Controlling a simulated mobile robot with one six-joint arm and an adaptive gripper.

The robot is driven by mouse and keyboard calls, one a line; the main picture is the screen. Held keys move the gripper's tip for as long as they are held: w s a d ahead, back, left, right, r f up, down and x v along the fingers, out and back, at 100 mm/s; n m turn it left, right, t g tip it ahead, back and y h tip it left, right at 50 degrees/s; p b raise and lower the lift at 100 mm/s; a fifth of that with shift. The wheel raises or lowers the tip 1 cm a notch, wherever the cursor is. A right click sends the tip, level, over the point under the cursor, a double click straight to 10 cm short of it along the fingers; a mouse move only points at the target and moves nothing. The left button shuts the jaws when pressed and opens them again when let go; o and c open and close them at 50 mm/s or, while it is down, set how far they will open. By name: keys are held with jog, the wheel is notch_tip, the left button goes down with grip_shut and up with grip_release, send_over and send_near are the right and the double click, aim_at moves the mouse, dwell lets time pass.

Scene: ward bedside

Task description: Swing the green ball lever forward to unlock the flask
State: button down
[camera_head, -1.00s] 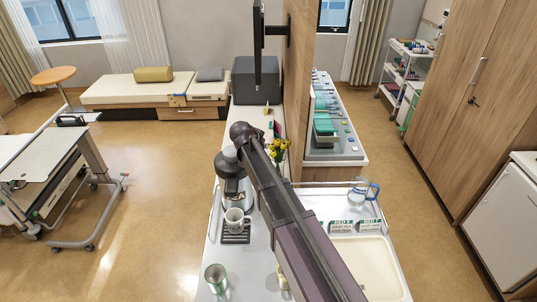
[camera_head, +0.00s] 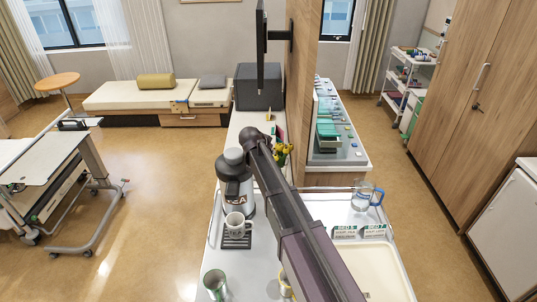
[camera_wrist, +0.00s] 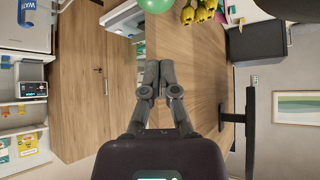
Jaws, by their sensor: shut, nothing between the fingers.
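The flask (camera_head: 234,192) stands on the counter at the middle of the head view, with a grey domed top and a label reading partly "EA". A white mug (camera_head: 235,221) stands on a dark grid in front of it. A green ball (camera_wrist: 155,4), which looks like the lever's end, is cut off by the top edge of the wrist view. My gripper (camera_wrist: 157,78) is shut and empty. Its fingertips sit below the ball in the wrist picture, with a visible gap between. In the head view my arm hides the gripper, and the lever does not show.
Yellow flowers (camera_head: 283,152) stand behind the flask near the wooden partition (camera_head: 306,90). A green-tinted cup (camera_head: 215,284) is at the front left of the counter. A glass jug (camera_head: 362,196), bed signs (camera_head: 358,231) and a cream tray (camera_head: 385,262) are to the right.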

jog(key=shift+s+a+f+b, duration=0.1)
jog(key=shift+f+b, duration=0.85)
jog(key=shift+f, duration=0.15)
jog(key=shift+s+a+f+b, duration=0.1)
jog(key=shift+f+b, duration=0.85)
jog(key=shift+f, duration=0.15)
jog(key=shift+d, duration=0.1)
jog(key=shift+s+d+m, duration=0.2)
jog(key=shift+s+m, duration=0.05)
jog(key=shift+m, duration=0.05)
